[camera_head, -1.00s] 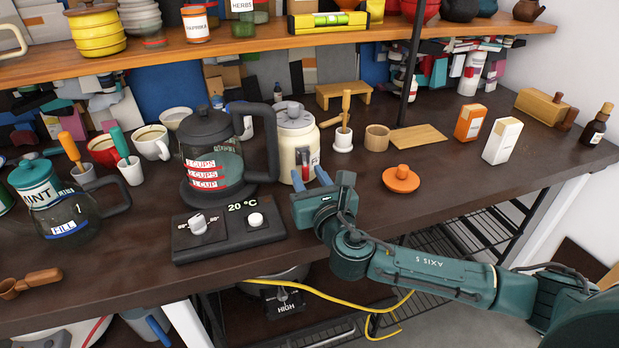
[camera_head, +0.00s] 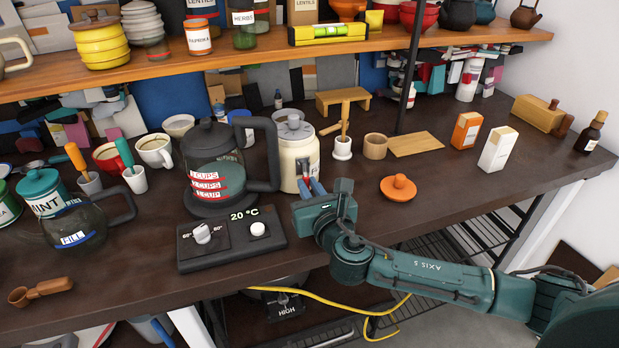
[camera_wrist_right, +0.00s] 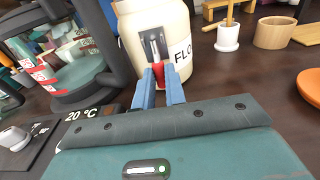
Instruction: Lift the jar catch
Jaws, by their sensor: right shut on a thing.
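The cream jar (camera_head: 296,158) with a grey lid stands upright on the dark counter, right of the glass kettle. In the right wrist view the jar (camera_wrist_right: 180,30) shows part of a label reading "FLO". Its catch (camera_wrist_right: 157,48) is a grey metal piece on the jar's front with a red lower tab. My right gripper (camera_head: 310,183) is in front of the jar; its blue fingers (camera_wrist_right: 160,73) are shut on the red tab. The tab's lower end is hidden between the fingers. The jar's lid looks seated. My left gripper is not in view.
An orange lid (camera_head: 398,188) lies to the right. A white mortar with pestle (camera_head: 343,148) and a wooden cup (camera_head: 375,146) stand behind. The counter's front edge is near my arm.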

